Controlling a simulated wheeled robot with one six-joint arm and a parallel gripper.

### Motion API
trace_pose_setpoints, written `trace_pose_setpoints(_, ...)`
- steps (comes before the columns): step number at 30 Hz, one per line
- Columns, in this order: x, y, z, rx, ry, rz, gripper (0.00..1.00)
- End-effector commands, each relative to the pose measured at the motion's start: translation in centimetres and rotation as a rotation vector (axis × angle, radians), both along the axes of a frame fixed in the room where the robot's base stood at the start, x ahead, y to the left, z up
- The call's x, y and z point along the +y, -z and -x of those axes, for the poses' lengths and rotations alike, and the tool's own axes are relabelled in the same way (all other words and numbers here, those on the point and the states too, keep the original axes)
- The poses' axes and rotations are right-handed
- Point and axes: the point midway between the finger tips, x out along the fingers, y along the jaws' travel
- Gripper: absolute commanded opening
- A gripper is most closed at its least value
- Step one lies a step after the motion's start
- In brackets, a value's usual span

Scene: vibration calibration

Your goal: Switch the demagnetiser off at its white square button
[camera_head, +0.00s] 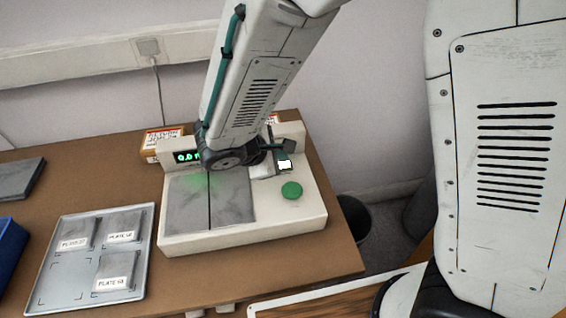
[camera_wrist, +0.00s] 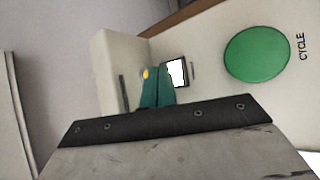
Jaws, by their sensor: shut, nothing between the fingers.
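The demagnetiser (camera_head: 250,238) is a cream machine on the brown bench, with a grey split plate on top and a green-lit display (camera_head: 186,157) reading about 0.0, partly hidden by my arm. Its white square button (camera_head: 285,165) looks bright and sits behind the round green button (camera_head: 291,190). In the wrist view the white square button (camera_wrist: 177,72) is right beside my teal fingertips, which cover its left edge; the green button (camera_wrist: 257,53) is marked CYCLE. My gripper (camera_head: 287,146) is shut and empty, close to the white button; I cannot tell whether it touches. It also shows in the wrist view (camera_wrist: 155,78).
A grey tray (camera_head: 67,300) with several labelled plates lies left of the machine. A blue bin (camera_head: 8,250) and a dark flat slab (camera_head: 20,178) are further left. A labelled box (camera_head: 150,146) stands behind. A small amber light (camera_wrist: 145,73) shows by my fingers.

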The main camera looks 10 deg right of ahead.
Motion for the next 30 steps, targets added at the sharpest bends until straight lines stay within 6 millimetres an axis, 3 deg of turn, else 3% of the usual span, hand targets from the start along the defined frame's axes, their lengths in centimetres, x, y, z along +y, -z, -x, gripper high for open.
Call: trace_pose_setpoints(30,-0.02,0.88,0.00,0.001,-0.001,0.002,0.00)
